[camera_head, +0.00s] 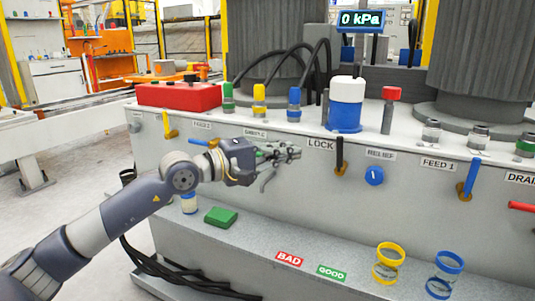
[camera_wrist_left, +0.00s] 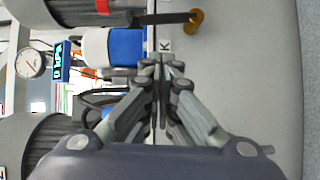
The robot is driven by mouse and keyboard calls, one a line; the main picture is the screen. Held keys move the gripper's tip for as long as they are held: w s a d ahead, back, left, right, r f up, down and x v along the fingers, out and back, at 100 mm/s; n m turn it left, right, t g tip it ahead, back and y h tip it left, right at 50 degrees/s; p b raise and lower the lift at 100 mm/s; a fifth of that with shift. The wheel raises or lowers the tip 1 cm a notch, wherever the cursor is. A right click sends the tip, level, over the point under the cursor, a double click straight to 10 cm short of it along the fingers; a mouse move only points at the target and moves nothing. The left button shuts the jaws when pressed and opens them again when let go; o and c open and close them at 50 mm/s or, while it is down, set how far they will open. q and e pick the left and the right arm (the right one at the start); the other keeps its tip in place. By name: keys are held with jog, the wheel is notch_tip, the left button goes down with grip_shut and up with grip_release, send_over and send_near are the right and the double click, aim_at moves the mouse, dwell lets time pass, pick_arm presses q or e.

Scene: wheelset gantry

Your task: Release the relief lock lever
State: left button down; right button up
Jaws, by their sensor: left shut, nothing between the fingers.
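The lock lever (camera_head: 339,152) is a black handle on a brass pivot, pointing straight up on the grey front panel, at the right end of the LOCK label (camera_head: 320,146). In the left wrist view the lever (camera_wrist_left: 170,18) lies sideways near the top, with its brass pivot (camera_wrist_left: 196,20) to the right. My left gripper (camera_head: 297,152) is shut and empty, to the left of the lever and apart from it, in front of the panel near the label. Its fingertips (camera_wrist_left: 164,60) meet in the left wrist view, below the lever there. My right gripper is not in view.
A blue knob (camera_head: 374,176) sits right of the lever; a blue-handled valve (camera_head: 470,177) is farther right. A blue-and-white canister (camera_head: 345,104) and a red-topped post (camera_head: 390,108) stand on the ledge above. The display (camera_head: 360,20) reads 0 kPa.

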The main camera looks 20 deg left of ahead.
pick_arm(q)
jog(key=v, duration=0.4)
jog(key=shift+s+a+f, duration=0.15)
jog(key=shift+a+f, duration=0.05)
jog(key=shift+f, duration=0.05)
